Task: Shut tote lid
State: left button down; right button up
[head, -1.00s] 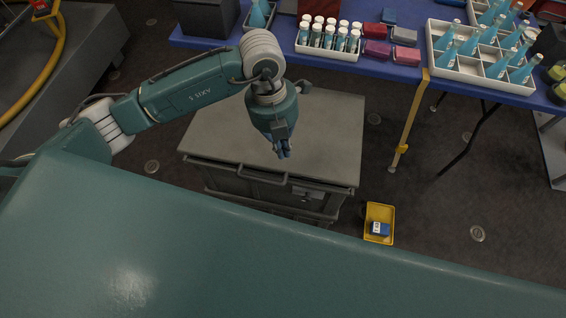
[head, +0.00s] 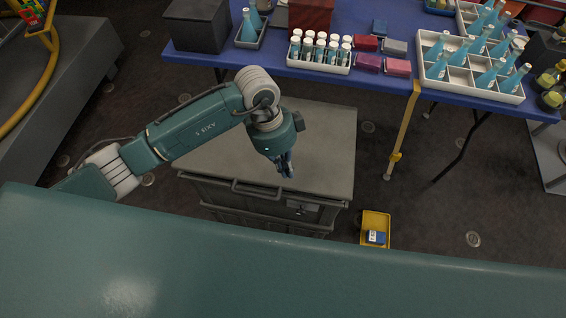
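The grey tote (head: 323,186) stands on the floor in the middle of the head view, in front of the blue table. Its broad flat grey lid (head: 325,130) lies level across the top and looks down; I see no gap at the front edge, though my arm hides the back left part. A bar handle and a latch plate show on the front face. My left gripper (head: 287,169) points down over the front part of the lid, its fingers close together and empty as far as I see. Whether it touches the lid is unclear. My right gripper is out of view.
The blue table (head: 385,75) behind holds a white rack of vials (head: 320,62), coloured boxes and white crates of blue bottles (head: 470,75). A yellow tray (head: 375,222) with a small blue box lies on the floor right of the tote. Floor further right is open.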

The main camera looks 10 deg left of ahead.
pick_arm(q)
send_over(280, 193)
jog(key=w+d, duration=0.1)
jog(key=d, duration=0.2)
notch_tip(280, 193, down, 6)
jog(key=shift+a+f+p, duration=0.25)
jog(key=shift+a+f, duration=0.3)
jog(key=shift+f, duration=0.2)
jog(key=shift+a+f+p, duration=0.25)
jog(key=shift+a+f, duration=0.3)
jog(key=shift+f, duration=0.2)
jog(key=shift+s+f, duration=0.1)
jog(key=f, duration=0.2)
jog(key=f+b, duration=0.1)
jog(key=f, duration=0.1)
jog(key=f+b, duration=0.1)
jog(key=f, duration=0.1)
jog(key=shift+s, duration=0.4)
jog(key=shift+s+r, duration=0.1)
jog(key=shift+s, duration=0.05)
jog(key=shift+a, duration=0.1)
